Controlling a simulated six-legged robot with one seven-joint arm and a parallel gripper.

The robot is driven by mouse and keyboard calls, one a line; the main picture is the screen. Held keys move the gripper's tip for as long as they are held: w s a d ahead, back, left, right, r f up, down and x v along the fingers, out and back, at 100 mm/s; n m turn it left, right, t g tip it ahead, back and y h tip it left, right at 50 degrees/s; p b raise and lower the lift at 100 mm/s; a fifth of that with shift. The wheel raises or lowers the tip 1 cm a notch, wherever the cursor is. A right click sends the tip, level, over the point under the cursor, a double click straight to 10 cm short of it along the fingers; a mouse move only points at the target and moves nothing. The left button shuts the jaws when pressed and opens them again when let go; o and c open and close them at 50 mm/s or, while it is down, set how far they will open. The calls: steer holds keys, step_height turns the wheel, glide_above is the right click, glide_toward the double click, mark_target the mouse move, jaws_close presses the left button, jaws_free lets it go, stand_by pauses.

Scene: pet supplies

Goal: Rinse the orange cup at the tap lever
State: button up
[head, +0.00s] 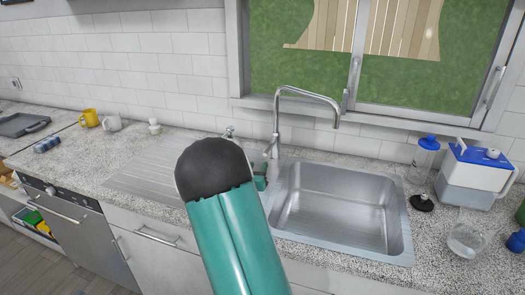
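The tap (279,115) is a tall chrome spout that arches over the left back of the sink (345,205). Its lever (269,152) sticks out to the left near the base. The sink basin looks empty. A yellow-orange mug (90,118) stands upright at the far left of the counter. It is the only cup near orange that I see, and I cannot tell if it is the task's cup. My teal arm with its dark rounded joint covers the counter left of the sink. A small teal part shows beside it, near the tap base. My gripper's fingers are hidden.
A white mug (112,123) and a small white item (154,126) stand right of the yellow-orange mug. A blue-capped bottle (424,158), a blue-and-white container (473,176) and a clear bowl (466,240) stand right of the sink. The ribbed drainboard (150,180) looks clear.

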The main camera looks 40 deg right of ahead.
mark_target(268, 149)
steer(key=x, duration=1.2)
steer(key=shift+d+f, duration=0.1)
steer(key=shift+d, duration=0.2)
steer(key=shift+w, duration=0.1)
jaws_close()
